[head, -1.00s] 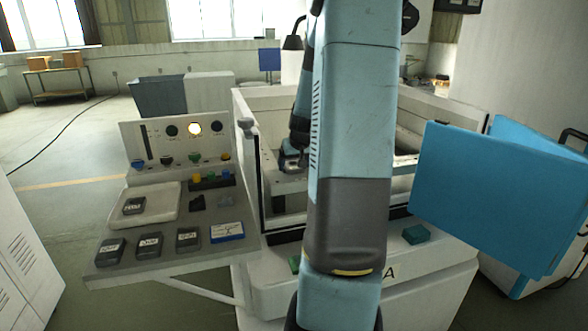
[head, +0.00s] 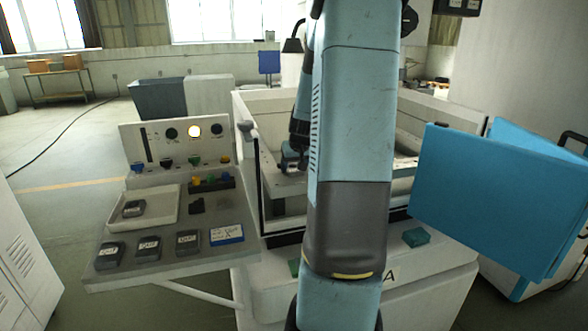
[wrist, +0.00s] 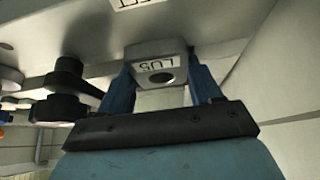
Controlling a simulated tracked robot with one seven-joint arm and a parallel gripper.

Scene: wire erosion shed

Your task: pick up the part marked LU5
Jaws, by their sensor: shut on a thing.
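The part marked LU5 (wrist: 172,49) is a grey block with a white label and a dark round hole. In the wrist view it sits between the two blue fingers of my gripper (wrist: 161,82), which is shut on it. The label reads upside down. In the head view my gripper (head: 291,163) is small and dark inside the white machine enclosure, left of my forearm. The LU5 part cannot be made out clearly there. In the wrist view a pale metal surface lies behind the part; whether the part touches it cannot be told.
A dark knobbed fixture (wrist: 66,90) stands left of my gripper. The enclosure wall (head: 258,185) is close by. A control shelf (head: 215,255) on the left holds several dark labelled blocks and a white tray (head: 165,210). A blue door panel (head: 495,205) is at right.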

